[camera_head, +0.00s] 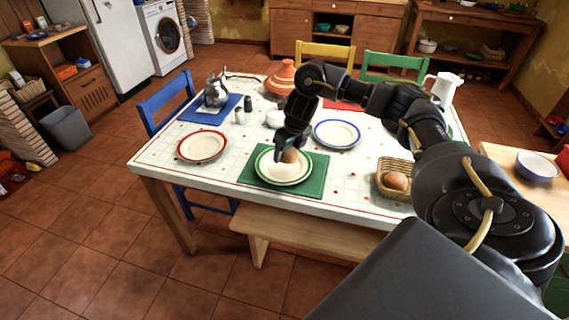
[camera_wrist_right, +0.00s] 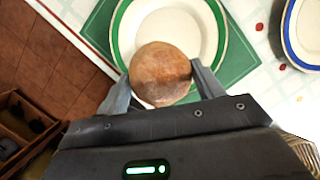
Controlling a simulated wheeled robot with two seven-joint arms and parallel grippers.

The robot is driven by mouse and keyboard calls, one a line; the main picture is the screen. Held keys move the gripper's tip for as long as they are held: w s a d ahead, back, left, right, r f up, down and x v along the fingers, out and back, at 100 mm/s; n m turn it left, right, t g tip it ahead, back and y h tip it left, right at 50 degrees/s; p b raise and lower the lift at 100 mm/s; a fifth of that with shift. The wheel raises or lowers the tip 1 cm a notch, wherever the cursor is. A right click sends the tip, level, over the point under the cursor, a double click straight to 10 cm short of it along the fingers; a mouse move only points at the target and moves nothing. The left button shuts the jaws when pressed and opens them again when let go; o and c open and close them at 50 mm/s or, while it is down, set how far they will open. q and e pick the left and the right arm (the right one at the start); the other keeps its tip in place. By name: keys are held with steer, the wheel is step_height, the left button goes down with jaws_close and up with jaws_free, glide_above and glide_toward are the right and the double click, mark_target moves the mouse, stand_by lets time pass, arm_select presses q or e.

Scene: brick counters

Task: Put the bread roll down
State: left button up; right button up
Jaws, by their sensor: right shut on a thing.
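A round brown bread roll (camera_head: 290,156) is between the fingers of my right gripper (camera_head: 287,154), over the green-rimmed plate (camera_head: 268,174). In the right wrist view the bread roll (camera_wrist_right: 160,73) sits between both fingertips (camera_wrist_right: 162,85), with the green-rimmed plate (camera_wrist_right: 122,30) beneath it. I cannot tell whether the roll touches the plate. The plate lies on a green placemat (camera_head: 314,176). Another roll (camera_head: 395,181) lies in a wicker basket (camera_head: 383,164) at the right of the table. My left gripper is not in view.
The white table (camera_head: 160,160) also holds a red-rimmed plate (camera_head: 202,146), a blue-rimmed plate (camera_head: 337,134), a terracotta tagine (camera_head: 281,78), a metal pot (camera_head: 215,92) and a white pitcher (camera_head: 446,86). A wooden bench (camera_head: 300,233) stands along the front edge.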

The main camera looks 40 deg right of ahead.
mark_target(283, 166)
steer(key=w+f, duration=0.1)
steer(key=w+d+f+b, duration=0.1)
steer(key=f, duration=0.1)
steer(key=shift+w+f, duration=0.25)
steer(key=shift+w, duration=0.05)
steer(key=shift+w+d+f, duration=0.1)
steer(key=shift+w+f, duration=0.05)
steer(key=shift+f, duration=0.3)
step_height(283, 166, down, 2)
steer(key=shift+f, duration=0.3)
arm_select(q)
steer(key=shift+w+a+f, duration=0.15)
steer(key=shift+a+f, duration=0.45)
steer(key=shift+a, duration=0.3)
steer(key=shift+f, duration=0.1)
arm_select(e)
steer(key=o, duration=1)
steer(key=shift+f, duration=0.1)
steer(key=shift+c, duration=0.2)
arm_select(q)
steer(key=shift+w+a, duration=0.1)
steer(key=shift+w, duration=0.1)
